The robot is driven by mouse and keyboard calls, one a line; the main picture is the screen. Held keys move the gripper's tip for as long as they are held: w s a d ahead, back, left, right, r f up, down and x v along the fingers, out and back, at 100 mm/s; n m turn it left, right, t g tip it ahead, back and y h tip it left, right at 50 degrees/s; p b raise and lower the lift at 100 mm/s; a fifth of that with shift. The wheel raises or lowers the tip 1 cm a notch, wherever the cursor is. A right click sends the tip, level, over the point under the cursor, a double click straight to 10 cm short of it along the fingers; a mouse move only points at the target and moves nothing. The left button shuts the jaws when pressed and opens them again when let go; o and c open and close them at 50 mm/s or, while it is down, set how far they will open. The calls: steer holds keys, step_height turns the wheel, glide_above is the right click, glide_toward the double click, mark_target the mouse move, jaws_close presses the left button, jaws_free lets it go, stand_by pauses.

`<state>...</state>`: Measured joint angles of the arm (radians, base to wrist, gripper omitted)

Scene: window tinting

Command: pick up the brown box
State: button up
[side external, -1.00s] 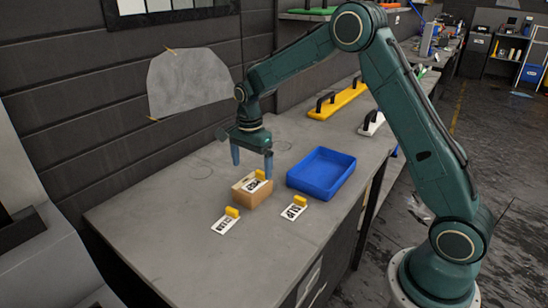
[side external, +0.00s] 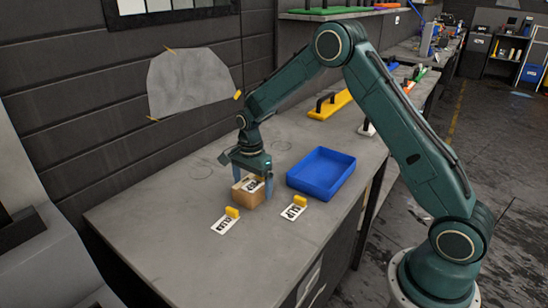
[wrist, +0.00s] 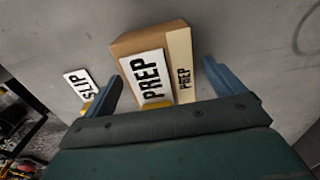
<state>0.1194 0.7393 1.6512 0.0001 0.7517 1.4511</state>
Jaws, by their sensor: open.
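The brown box (side external: 246,196) sits on the grey workbench, with a white label card reading PREP (wrist: 149,77) on its top. In the wrist view the box (wrist: 128,45) lies between the two blue fingers. My gripper (side external: 254,186) is open and lowered over the box, one finger on each side. In the wrist view my gripper (wrist: 160,85) shows a gap between the right finger and the box. Whether the left finger touches the box cannot be told.
A blue tray (side external: 321,189) stands on the bench right of the box. Two white label cards with yellow clips, one on the left (side external: 225,224) and one on the right (side external: 293,212), lie in front. The bench's front left is clear.

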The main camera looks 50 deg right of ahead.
steer(key=shift+f, duration=0.3)
steer(key=c, duration=1.1)
steer(key=shift+r, duration=0.15)
steer(key=shift+c, duration=0.2)
step_height(320, 180, up, 20)
stand_by(0.6)
